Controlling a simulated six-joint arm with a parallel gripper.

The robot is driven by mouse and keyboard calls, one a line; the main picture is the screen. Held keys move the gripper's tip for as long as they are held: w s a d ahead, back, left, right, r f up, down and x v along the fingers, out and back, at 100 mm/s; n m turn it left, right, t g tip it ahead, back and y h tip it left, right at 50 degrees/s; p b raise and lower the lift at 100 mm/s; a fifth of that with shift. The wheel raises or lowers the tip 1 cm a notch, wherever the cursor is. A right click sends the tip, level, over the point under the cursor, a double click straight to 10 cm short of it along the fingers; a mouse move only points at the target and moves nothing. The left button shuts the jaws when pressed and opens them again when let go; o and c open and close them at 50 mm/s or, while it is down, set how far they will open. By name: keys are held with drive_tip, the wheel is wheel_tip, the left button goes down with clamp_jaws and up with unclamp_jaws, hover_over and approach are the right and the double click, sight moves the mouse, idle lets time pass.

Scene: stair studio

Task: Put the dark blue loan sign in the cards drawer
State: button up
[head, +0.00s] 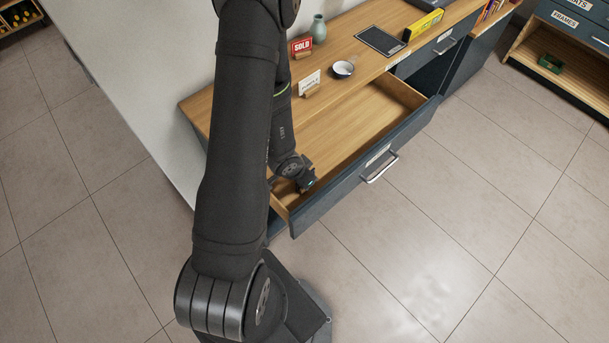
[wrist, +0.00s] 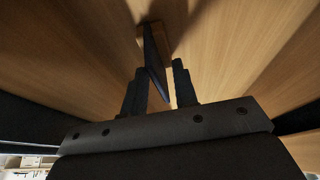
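The open drawer (head: 350,130) has a wooden inside and a dark blue front with a label too small to read. My gripper (head: 304,186) is low inside its near left end. In the wrist view, the dark blue sign (wrist: 154,60) stands edge-on on a wooden base (wrist: 165,38), on a wooden surface. My gripper (wrist: 160,67) has its fingers apart, with the sign's lower part between them. A gap shows between the sign and the right finger; I cannot tell whether the left finger touches it. The sign is hidden in the head view.
On the wooden counter stand a red SOLD sign (head: 301,46), a white card (head: 310,82) on a wooden base, a small bowl (head: 343,69), a green vase (head: 318,28), a dark tablet (head: 380,40) and a yellow box (head: 423,24). The drawer's right part is clear.

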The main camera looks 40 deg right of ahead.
drive_tip(key=shift+r, duration=0.1)
drive_tip(key=v, duration=1.2)
drive_tip(key=shift+r, duration=0.1)
drive_tip(key=shift+d, duration=0.1)
idle(0.7)
drive_tip(key=shift+x, duration=5.8)
drive_tip(key=shift+r, duration=0.1)
